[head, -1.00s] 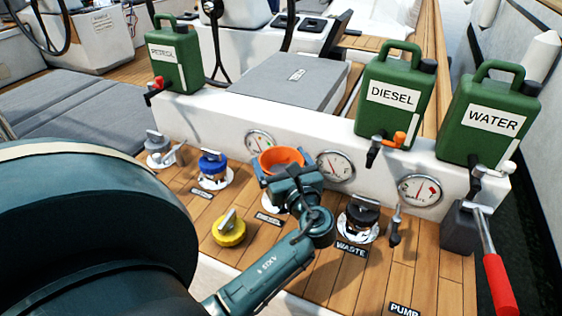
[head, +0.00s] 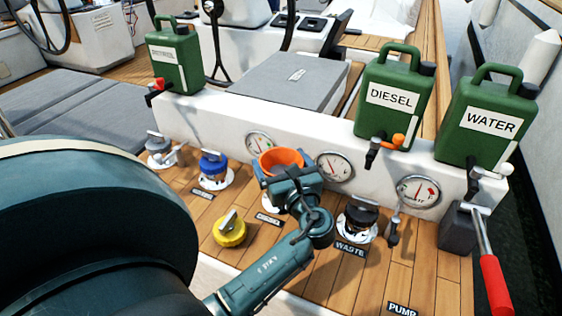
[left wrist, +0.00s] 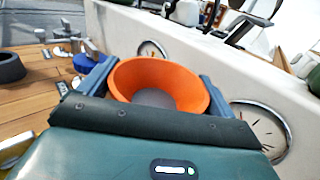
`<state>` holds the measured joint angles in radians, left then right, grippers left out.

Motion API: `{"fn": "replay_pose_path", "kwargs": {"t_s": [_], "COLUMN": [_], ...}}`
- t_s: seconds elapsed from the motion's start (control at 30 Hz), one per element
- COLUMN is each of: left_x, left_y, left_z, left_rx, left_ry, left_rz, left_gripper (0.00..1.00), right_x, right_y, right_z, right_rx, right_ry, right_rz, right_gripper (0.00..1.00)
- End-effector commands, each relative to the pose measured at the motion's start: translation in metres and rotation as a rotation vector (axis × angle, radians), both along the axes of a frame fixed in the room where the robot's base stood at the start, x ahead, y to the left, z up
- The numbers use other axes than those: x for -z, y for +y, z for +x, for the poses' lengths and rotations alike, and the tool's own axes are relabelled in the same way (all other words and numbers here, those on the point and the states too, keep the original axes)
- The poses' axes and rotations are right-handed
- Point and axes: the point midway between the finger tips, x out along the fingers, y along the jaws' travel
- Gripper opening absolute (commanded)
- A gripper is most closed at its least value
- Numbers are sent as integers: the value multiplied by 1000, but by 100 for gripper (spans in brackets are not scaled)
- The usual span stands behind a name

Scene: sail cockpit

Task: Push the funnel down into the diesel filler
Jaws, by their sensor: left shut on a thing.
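The orange funnel (head: 281,161) stands mouth up over the diesel filler (head: 272,203), behind the diesel label on the wooden deck. My left gripper (head: 283,176) is shut on the funnel, with a finger on each side of its bowl. The left wrist view shows the funnel (left wrist: 158,84) between the blue-grey fingers. The gripper hides the funnel's spout and most of the filler, so I cannot tell how deep the spout sits. My right gripper is not in view.
A yellow cap (head: 230,230) lies on the deck in front. The blue-capped filler (head: 213,169) is to the left and the black waste filler (head: 358,218) to the right. A white wall with gauges (head: 334,167) rises close behind. Green cans (head: 393,98) stand on it.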

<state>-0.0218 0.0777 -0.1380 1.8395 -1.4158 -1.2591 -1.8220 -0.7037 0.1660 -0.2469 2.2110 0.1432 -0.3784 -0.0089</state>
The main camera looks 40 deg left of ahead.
Motion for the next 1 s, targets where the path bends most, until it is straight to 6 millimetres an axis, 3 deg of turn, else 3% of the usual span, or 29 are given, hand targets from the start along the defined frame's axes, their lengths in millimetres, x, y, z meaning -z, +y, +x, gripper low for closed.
{"fn": "replay_pose_path", "kwargs": {"t_s": [1.0], "left_x": [0], "left_y": [0], "left_z": [0], "left_rx": [0], "left_ry": [0], "left_rz": [0], "left_gripper": [67], "right_x": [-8], "right_y": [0], "right_z": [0], "right_rx": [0], "right_ry": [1], "right_rz": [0], "right_gripper": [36]}}
